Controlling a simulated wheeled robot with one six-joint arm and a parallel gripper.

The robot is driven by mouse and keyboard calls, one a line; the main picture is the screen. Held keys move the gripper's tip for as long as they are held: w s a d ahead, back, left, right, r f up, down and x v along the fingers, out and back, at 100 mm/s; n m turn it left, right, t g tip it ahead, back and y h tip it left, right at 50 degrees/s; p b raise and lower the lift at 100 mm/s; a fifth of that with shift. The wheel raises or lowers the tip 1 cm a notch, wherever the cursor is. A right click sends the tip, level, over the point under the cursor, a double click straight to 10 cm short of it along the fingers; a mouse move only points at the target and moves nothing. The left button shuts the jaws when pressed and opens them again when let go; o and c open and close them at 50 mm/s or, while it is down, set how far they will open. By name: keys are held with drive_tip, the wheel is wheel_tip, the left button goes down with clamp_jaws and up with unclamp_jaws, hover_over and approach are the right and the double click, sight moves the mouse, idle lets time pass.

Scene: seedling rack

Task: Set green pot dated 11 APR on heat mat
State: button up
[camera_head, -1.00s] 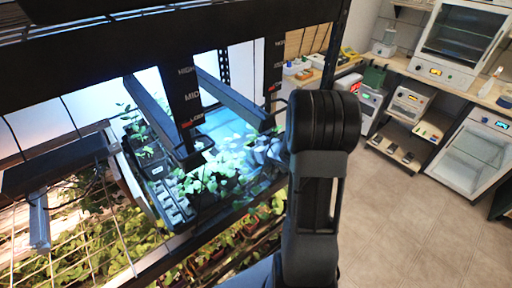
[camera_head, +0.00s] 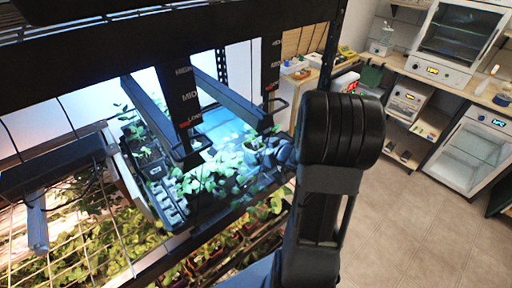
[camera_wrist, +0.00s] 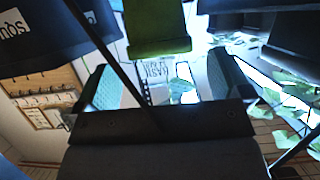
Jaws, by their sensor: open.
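A green pot-like object (camera_wrist: 158,30) is at the top middle of the wrist view, its upper part cut off by the frame. A pale tag with dark lettering (camera_wrist: 155,75) shows below it; I cannot read a date. My gripper (camera_wrist: 165,85) is open, its two teal-padded fingers apart on either side of the tag, with nothing clearly held. In the head view my gripper (camera_head: 283,152) is partly hidden behind my arm, beside a small pale pot with leaves (camera_head: 258,152). A bright blue-lit surface (camera_head: 222,125) lies behind; I cannot tell whether it is the heat mat.
Black uprights with height labels (camera_head: 185,98) and dark bars cross the rack opening. A seedling tray (camera_head: 167,202) stands at the shelf's left. Leafy plants fill the lower level (camera_head: 90,245). A bench with appliances (camera_head: 445,75) is at right; the floor (camera_head: 430,215) is clear.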

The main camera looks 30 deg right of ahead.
drive_tip(key=v, duration=0.6)
drive_tip(key=shift+s, duration=0.25)
idle(0.3)
drive_tip(key=s+d+f+m+g+h, duration=0.2)
drive_tip(key=s+d+m+g+h, duration=0.3)
drive_tip(key=d+h, duration=0.35)
drive_tip(key=s+a+r+n+g+y, duration=0.1)
drive_tip(key=a+r, duration=0.4)
drive_tip(key=a, duration=0.7)
drive_tip(key=s+a+r+n+g+y, duration=0.1)
drive_tip(key=s+a+r+y, duration=0.3)
drive_tip(key=a, duration=0.9)
wheel_tip(320, 180, up, 2)
drive_tip(key=shift+r+n+g+y, duration=0.1)
drive_tip(key=shift+n+g+y, duration=0.35)
drive_tip(key=shift+g, duration=0.15)
